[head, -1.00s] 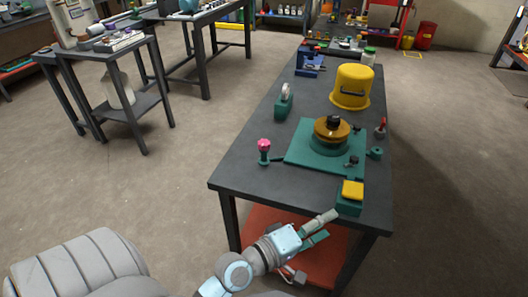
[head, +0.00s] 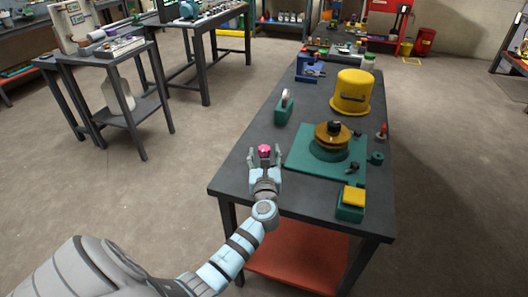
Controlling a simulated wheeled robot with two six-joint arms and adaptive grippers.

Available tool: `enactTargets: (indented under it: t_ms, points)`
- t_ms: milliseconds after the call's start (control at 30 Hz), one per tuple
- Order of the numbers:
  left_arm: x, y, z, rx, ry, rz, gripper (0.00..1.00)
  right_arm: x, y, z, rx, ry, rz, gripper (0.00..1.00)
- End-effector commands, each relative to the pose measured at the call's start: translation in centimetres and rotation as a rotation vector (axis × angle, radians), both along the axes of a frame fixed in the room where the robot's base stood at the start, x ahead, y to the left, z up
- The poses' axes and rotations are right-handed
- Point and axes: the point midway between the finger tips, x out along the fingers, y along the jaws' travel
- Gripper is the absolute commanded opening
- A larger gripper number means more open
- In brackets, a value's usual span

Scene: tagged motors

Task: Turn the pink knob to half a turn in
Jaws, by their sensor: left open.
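The pink knob (head: 264,150) stands near the left edge of the dark workbench, left of the green plate. My left gripper (head: 265,157) is open, with one finger on each side of the knob in the head view. Whether the fingers touch it I cannot tell. The knob's green stand is hidden behind my gripper. My right gripper is not in view.
The dark workbench (head: 230,178) bears a green plate (head: 297,163) with a brass and black motor part (head: 331,134). A yellow-topped green box (head: 351,203) stands at the front right. A yellow cover (head: 352,91) and a green gauge stand (head: 283,113) are farther back.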

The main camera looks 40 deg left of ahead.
Motion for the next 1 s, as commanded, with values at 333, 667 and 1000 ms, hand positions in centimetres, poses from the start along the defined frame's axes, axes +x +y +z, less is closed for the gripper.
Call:
enactTargets:
  t_ms: [333,667,1000]
  points:
    - [1.8,1.4,0.0,0.002,0.000,-0.002,0.52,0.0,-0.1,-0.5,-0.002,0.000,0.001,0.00]
    - [1.7,1.3,0.0,0.002,0.000,-0.002,0.16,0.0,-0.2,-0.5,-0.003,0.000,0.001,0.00]
    - [1.7,1.4,0.1,0.004,0.000,-0.022,0.03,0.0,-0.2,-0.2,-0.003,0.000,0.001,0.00]
